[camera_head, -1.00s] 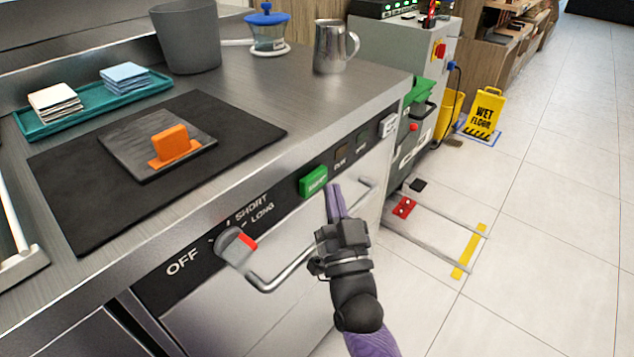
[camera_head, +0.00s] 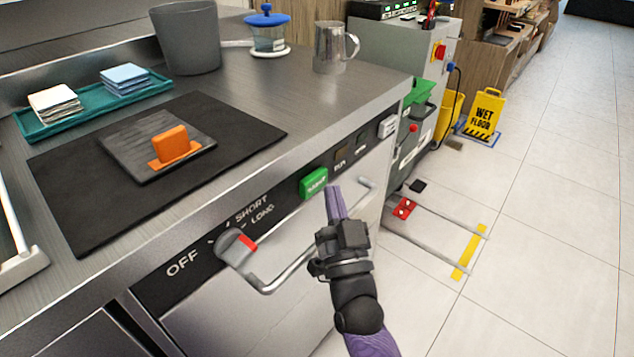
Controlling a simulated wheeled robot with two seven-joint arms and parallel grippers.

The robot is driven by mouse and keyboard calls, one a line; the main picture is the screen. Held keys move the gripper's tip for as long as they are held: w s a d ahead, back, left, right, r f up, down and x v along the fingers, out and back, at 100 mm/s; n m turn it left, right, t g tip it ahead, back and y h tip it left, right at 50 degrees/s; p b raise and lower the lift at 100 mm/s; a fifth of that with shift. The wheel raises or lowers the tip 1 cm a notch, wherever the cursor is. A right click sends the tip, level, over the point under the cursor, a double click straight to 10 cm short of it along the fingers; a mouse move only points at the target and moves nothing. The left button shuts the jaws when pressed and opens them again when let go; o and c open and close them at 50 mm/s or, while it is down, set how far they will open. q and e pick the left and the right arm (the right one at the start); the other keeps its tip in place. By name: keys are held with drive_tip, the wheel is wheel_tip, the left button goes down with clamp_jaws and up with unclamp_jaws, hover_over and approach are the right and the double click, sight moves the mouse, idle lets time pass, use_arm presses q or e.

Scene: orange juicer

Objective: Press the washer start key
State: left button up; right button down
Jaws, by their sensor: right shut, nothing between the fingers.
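The green start key (camera_head: 313,183) sits on the black control strip of the washer (camera_head: 215,305), below the counter edge. Its label is blurred. My right gripper (camera_head: 333,190) is shut and empty, with its purple fingertips just right of the green key. I cannot tell whether the fingertips touch the key or the panel. The grey dial (camera_head: 235,247) with a red mark is at the left of the strip, between the OFF, SHORT and LONG labels. My left gripper is not in view.
A bar handle (camera_head: 283,277) sticks out from the washer front below the strip. Open floor lies at right.

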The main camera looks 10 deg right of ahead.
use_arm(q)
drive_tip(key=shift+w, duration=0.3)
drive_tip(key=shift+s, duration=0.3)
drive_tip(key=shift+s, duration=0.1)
use_arm(e)
drive_tip(key=shift+w, duration=0.1)
drive_tip(key=shift+w+a, duration=0.25)
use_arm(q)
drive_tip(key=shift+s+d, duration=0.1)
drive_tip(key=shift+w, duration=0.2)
